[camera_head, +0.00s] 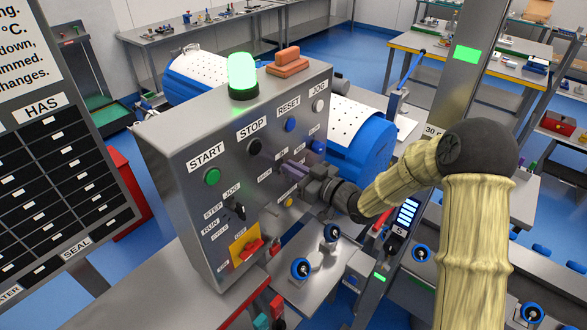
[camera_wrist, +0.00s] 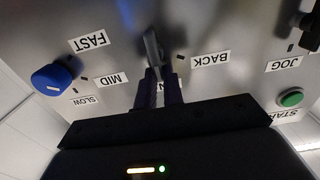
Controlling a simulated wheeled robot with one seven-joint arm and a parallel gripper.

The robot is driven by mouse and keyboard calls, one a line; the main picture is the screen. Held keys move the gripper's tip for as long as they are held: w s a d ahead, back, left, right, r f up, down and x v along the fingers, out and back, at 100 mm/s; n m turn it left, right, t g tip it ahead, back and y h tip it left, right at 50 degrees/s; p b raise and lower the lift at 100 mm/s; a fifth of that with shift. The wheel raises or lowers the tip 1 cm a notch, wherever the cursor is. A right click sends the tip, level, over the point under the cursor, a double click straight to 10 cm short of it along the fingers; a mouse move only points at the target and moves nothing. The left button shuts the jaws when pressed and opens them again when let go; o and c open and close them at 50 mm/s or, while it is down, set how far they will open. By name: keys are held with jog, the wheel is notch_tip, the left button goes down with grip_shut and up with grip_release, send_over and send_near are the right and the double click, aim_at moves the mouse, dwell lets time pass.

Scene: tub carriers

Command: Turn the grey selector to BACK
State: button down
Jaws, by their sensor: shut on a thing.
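The grey selector (camera_wrist: 153,46) is on the face of the metal control box (camera_head: 190,150). In the wrist view, which is upside down, it is a grey handle at the top middle, between the tips of my dark fingers. My gripper (camera_wrist: 158,72) is shut on it. The BACK label (camera_wrist: 210,59) is to the right of the selector in that view. Another label between my fingers is mostly covered. In the head view my gripper (camera_head: 291,170) reaches the box face from the right and hides the selector. I cannot tell which label the selector points to.
A blue knob (camera_wrist: 52,79) with SLOW, MID and FAST labels sits left of my gripper in the wrist view. A green START button (camera_head: 212,177), a black switch (camera_head: 237,211) and a red switch (camera_head: 252,247) are on the same face. A green lamp (camera_head: 243,75) glows on top.

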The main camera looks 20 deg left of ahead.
jog(key=shift+f+n+b, duration=0.2)
jog(key=shift+n+b, duration=0.2)
jog(key=shift+b, duration=0.6)
jog(key=n+b, duration=0.1)
jog(key=b, duration=0.2)
jog(key=n+b, duration=0.2)
jog(key=b, duration=0.2)
jog(key=s+n+b, duration=0.1)
jog(key=n+b, duration=0.1)
jog(key=b, duration=0.1)
jog(key=shift+s+a+f, duration=0.1)
jog(key=shift+a+f, duration=0.15)
jog(key=shift+f, duration=0.1)
jog(key=n+b, duration=0.1)
jog(key=b, duration=0.1)
jog(key=n+b, duration=0.2)
jog(key=b, duration=0.1)
jog(key=n+b, duration=0.1)
jog(key=b, duration=0.2)
jog(key=shift+s+a+f, duration=0.15)
jog(key=shift+s+f, duration=0.05)
jog(key=shift+s, duration=0.1)
jog(key=n+b, duration=0.2)
jog(key=shift+s+b, duration=0.1)
jog(key=shift+b, duration=0.25)
jog(key=c, duration=1.5)
grip_release()
jog(key=shift+r, duration=0.1)
